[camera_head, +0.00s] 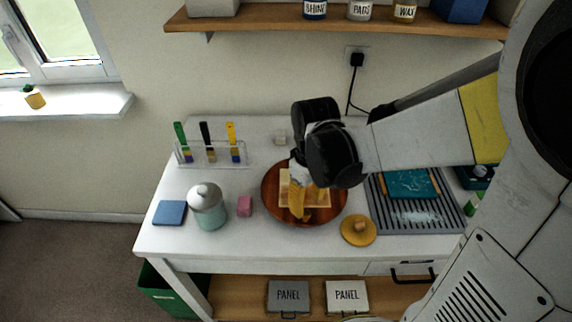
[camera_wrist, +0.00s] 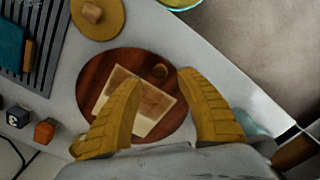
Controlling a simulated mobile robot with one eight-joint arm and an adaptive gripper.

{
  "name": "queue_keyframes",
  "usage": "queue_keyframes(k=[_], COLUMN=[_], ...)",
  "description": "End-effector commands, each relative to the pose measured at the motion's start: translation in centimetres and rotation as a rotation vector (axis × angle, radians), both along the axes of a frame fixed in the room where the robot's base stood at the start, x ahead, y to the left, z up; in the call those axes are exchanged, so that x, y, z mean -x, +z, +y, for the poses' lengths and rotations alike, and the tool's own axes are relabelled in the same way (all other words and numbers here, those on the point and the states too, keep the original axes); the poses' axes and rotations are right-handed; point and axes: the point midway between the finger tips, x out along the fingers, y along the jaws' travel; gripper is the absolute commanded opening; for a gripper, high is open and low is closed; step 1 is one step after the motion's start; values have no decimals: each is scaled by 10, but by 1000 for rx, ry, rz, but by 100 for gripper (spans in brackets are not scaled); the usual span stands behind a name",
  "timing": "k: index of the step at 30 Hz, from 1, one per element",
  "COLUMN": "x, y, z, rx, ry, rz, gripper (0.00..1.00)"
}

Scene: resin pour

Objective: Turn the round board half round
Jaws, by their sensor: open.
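The round board (camera_head: 272,198) is a reddish-brown wooden disc lying on the white table. A pale square panel (camera_head: 319,196) lies on it. My gripper (camera_head: 300,213) is over the board, pointing down, and hides part of the board and panel.
A yellow lid (camera_head: 358,231) lies right of the board, near a grey ridged mat (camera_head: 428,213) with a teal panel (camera_head: 408,184). A shelf (camera_head: 340,22) hangs above.

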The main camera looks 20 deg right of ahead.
Motion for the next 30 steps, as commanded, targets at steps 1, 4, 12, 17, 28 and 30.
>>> queue_keyframes(k=[1, 4, 12, 17, 28, 30], x=[-1, -1, 0, 0, 0, 0], y=[-14, -29, -45, -45, -45, -45], z=[0, 0, 0, 0, 0, -1], rx=[0, 0, 0, 0, 0, 0], ry=[0, -1, -1, -1, 0, 3], rz=[0, 0, -1, -1, -1, -1], gripper=[44, 44, 44, 44, 0, 0])
